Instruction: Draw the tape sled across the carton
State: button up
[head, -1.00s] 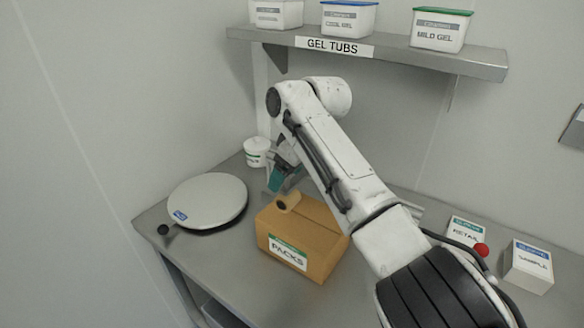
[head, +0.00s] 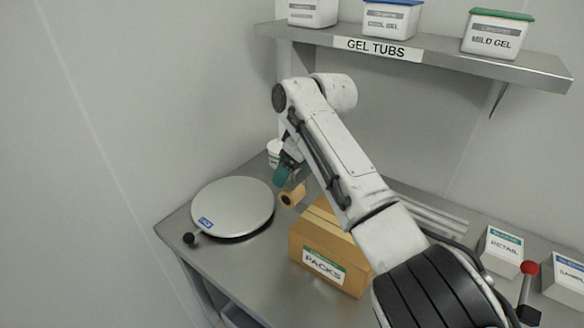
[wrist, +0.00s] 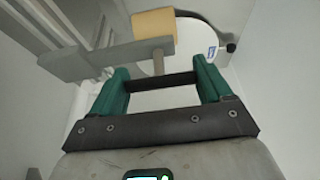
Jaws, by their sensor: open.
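The brown carton (head: 308,238), labelled PACKS, stands on the steel bench, its top partly hidden by my arm. A light stripe (head: 325,216) runs along its top. The tape sled shows as a tan roll with a dark core (head: 292,196), beside my gripper (head: 287,172) and above the carton's far left end. In the wrist view, the tan roll (wrist: 153,23) sits beyond a flat grey bar (wrist: 105,61) with a short post. My gripper (wrist: 163,82) has its teal fingers spread, with the post near the gap between them. I cannot tell whether they touch it.
A round scale (head: 232,203) stands left of the carton. White boxes (head: 500,250) stand at the right, by a red-knobbed lever (head: 529,269). A shelf (head: 440,55) with gel tubs hangs above.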

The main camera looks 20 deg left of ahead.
jog(key=o, duration=0.4)
jog(key=shift+c, duration=0.2)
jog(key=b+v, duration=0.2)
jog(key=v, duration=0.9)
jog(key=shift+a, duration=0.1)
